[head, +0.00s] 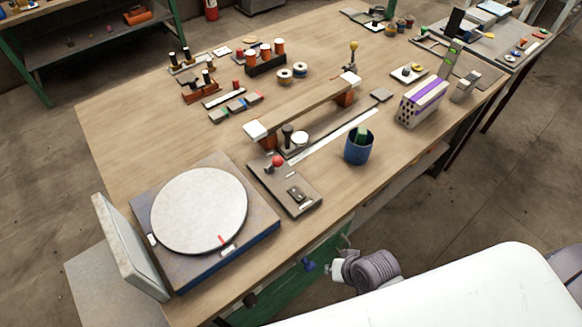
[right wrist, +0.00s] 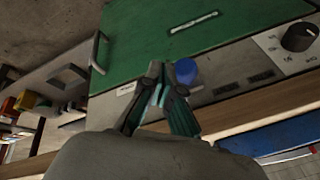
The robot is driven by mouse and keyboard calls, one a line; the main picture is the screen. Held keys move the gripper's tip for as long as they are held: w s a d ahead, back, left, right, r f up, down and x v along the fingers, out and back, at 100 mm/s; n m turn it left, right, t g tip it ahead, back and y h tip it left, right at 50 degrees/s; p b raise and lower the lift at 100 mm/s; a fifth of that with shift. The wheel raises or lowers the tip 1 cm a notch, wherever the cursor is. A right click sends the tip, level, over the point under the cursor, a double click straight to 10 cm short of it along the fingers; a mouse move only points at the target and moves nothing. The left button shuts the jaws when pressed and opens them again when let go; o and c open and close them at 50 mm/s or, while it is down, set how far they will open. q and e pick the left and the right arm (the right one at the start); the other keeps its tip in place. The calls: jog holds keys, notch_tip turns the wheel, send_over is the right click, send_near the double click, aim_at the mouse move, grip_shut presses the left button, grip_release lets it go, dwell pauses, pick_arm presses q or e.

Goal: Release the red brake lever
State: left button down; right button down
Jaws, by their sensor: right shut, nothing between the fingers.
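A red ball knob (head: 278,160) stands on a dark plate (head: 304,204) on the bench, right of a round pale turntable (head: 200,211). A small red strip (head: 221,239) shows at the turntable's front edge. I cannot tell for sure which red part is the brake lever. My right gripper (head: 331,268) is below the bench's front edge, away from both. In the right wrist view the gripper (right wrist: 160,82) is shut and empty in front of a green panel (right wrist: 150,30), beside a blue knob (right wrist: 186,71). My left gripper is not in view.
The blue knob also shows in the head view (head: 309,265) by the bench front. A blue cup (head: 359,147) stands near the front edge. A wooden bar (head: 300,106), a purple-striped block (head: 423,101) and small parts occupy the middle.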

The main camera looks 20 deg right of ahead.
aim_at(273, 164)
jog(key=w+r+m+t+y, duration=0.1)
jog(key=w+r+m, duration=0.3)
jog(key=m, duration=0.4)
jog(key=w+d+r+m+t+y, duration=0.1)
jog(key=w+r+m+t+y, duration=0.1)
jog(key=r+m, duration=0.5)
jog(key=w+d+r+m+t+y+p, duration=0.1)
jog(key=w+r+m+t, duration=0.4)
jog(key=m, duration=0.6)
jog(key=shift+w+r+y, duration=0.25)
jog(key=shift+w+y, duration=0.05)
jog(key=p+x, duration=0.1)
jog(key=x, duration=0.8)
jog(key=shift+w+a, duration=0.2)
jog(key=shift+w, duration=0.15)
jog(key=w+a+p, duration=0.1)
jog(key=w+r, duration=0.1)
jog(key=shift+w+a+r+p, duration=0.2)
jog(key=shift+w+a+p, duration=0.1)
jog(key=shift+a+p, duration=0.1)
jog(key=shift+w+a, duration=0.15)
jog(key=shift+w, duration=0.1)
